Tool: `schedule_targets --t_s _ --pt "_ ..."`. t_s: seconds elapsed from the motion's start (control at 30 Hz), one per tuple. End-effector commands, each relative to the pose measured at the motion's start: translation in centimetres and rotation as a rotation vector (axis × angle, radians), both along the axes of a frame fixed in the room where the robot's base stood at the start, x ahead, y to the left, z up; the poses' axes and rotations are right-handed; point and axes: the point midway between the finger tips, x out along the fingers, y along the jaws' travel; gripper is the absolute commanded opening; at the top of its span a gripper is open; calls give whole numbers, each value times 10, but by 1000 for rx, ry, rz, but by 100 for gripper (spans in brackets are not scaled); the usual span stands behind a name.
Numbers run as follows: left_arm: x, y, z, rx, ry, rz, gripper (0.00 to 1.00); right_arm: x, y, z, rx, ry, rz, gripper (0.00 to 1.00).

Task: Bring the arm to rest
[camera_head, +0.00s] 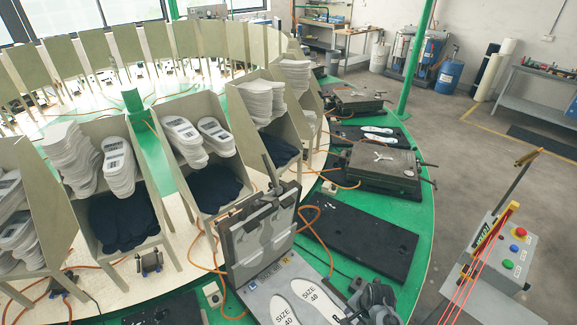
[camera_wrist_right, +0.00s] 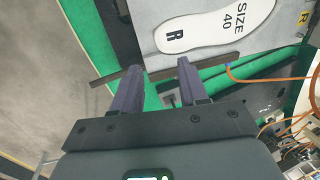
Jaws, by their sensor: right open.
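My right gripper (camera_head: 372,298) is at the bottom of the head view, just right of the open press (camera_head: 263,238). In the right wrist view its two dark fingers (camera_wrist_right: 160,80) are spread apart with nothing between them. Two white insoles marked SIZE 40 lie flat side by side on the press's lower plate, a left one (camera_head: 283,308) and a right one (camera_head: 313,298). The right insole (camera_wrist_right: 210,28) also shows in the wrist view, beyond the fingertips and apart from them. My left gripper cannot be made out in the head view.
The press lid stands raised. A black mat (camera_head: 362,240) lies on the green carousel rim, with closed presses (camera_head: 383,168) farther round. Shelves hold white insole stacks (camera_head: 118,165) and dark pieces (camera_head: 123,222). A control box (camera_head: 505,253) stands at right. Orange hoses trail around the press.

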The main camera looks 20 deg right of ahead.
Motion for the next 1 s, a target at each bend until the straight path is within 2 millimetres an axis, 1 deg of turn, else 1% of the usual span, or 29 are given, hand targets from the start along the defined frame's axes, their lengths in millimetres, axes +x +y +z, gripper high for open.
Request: schedule_targets --t_s 0.07,0.17,0.2,0.27,0.3,0.37,0.4,0.47,0.5,0.57,0.6,0.67,0.7,0.8,0.87,0.9,1.0 --pt "0 -1 5 -4 0 3 39 -21 -3 -11 -6 38 -1 43" --pt "0 -2 14 -7 0 4 39 -62 -8 -29 -28 106 17 43" --pt "0 -2 19 -7 0 5 39 -83 -11 -30 -49 127 33 43" --pt "1 -2 28 -7 -1 4 39 -111 -15 -25 -89 144 70 43" --pt "1 -2 33 -7 -1 4 39 -128 -15 -17 -118 148 104 43" --pt "0 -1 41 -7 0 4 39 -152 -10 3 -158 142 192 43" --pt "0 -2 46 -7 0 4 39 -166 -4 20 -183 132 272 43" --pt "0 -1 53 -6 -1 3 39 -183 10 46 -210 105 400 43" --pt "0 -1 56 -5 -1 3 39 -192 22 64 -223 85 487 43" --pt "0 -1 60 -4 -1 2 39 -202 39 93 -240 47 617 43" --pt "0 -1 62 -3 -2 0 39 -206 50 111 -249 18 700 43" --pt "0 0 63 0 -1 -1 39 -210 67 139 -263 -30 818 43" --pt "0 0 63 2 -1 -1 39 -210 76 157 -274 -67 889 43" --pt "0 1 62 5 -1 -4 39 -203 93 196 -312 -157 1037 43" --pt "0 1 61 7 -1 -4 39 -201 98 213 -335 -194 1112 43" --pt "0 2 61 7 0 -5 39 -201 98 219 -349 -202 1152 43" --pt "0 2 61 7 0 -4 39 -203 97 217 -360 -191 1221 43"
